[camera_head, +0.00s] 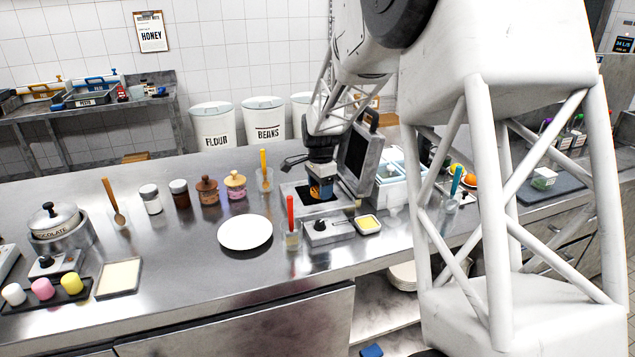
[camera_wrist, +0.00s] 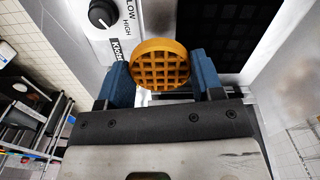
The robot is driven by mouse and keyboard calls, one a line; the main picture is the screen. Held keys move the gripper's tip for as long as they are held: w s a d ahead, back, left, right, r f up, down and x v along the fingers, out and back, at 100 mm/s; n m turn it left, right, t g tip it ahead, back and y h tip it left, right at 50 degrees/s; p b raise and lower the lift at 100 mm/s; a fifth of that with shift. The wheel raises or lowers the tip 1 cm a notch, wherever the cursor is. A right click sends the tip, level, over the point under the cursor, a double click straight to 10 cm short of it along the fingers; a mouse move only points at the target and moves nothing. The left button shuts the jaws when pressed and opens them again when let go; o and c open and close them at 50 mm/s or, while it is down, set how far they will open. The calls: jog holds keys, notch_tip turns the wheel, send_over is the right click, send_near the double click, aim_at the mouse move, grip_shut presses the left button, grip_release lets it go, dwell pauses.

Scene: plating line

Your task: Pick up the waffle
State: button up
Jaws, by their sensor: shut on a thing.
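The waffle (camera_wrist: 160,65) is round and golden brown with a square grid. In the wrist view it sits between the two blue fingers of my gripper (camera_wrist: 160,80), which are shut on it. In the head view my gripper (camera_head: 321,188) is over the open waffle iron (camera_head: 293,193), with a small part of the waffle (camera_head: 320,192) showing between the fingers. Whether the waffle still touches the iron's plate is hard to tell. The iron's dark lid (camera_head: 357,150) stands open to the right of the gripper.
An empty white plate (camera_head: 245,232) lies on the counter left of the iron. Jars (camera_head: 208,190) stand behind it. A cup with a red-handled tool (camera_head: 291,238) and a small control box (camera_head: 328,231) stand in front of the iron. The counter left of the plate has free room.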

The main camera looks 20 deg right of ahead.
jog(key=s+a, duration=0.1)
jog(key=s, duration=0.7)
jog(key=shift+s+r, duration=0.2)
jog(key=shift+r, duration=0.15)
jog(key=shift+a, duration=0.1)
dwell(0.3)
jog(key=shift+w+a+r+n, duration=0.15)
jog(key=shift+w+n, duration=0.15)
jog(key=shift+w, duration=0.15)
jog(key=shift+w+a+r+n, duration=0.1)
jog(key=shift+w+n, duration=0.2)
jog(key=shift+w, duration=0.1)
jog(key=shift+w+a+r+n, duration=1.55)
jog(key=shift+w+a+n, duration=4.15)
jog(key=shift+w, duration=1.1)
jog(key=s+a+f+m, duration=0.2)
jog(key=s+m, duration=0.2)
jog(key=s, duration=0.3)
jog(key=s+a+f+m, duration=0.3)
jog(key=s+m, duration=0.1)
jog(key=s, duration=0.4)
jog(key=s+a+f+m, duration=0.2)
jog(key=s+f+m, duration=0.1)
jog(key=s, duration=0.4)
jog(key=shift+s+a+f+m, duration=0.25)
jog(key=shift+s+m, duration=0.1)
jog(key=shift+m, duration=0.45)
jog(key=shift+w, duration=0.1)
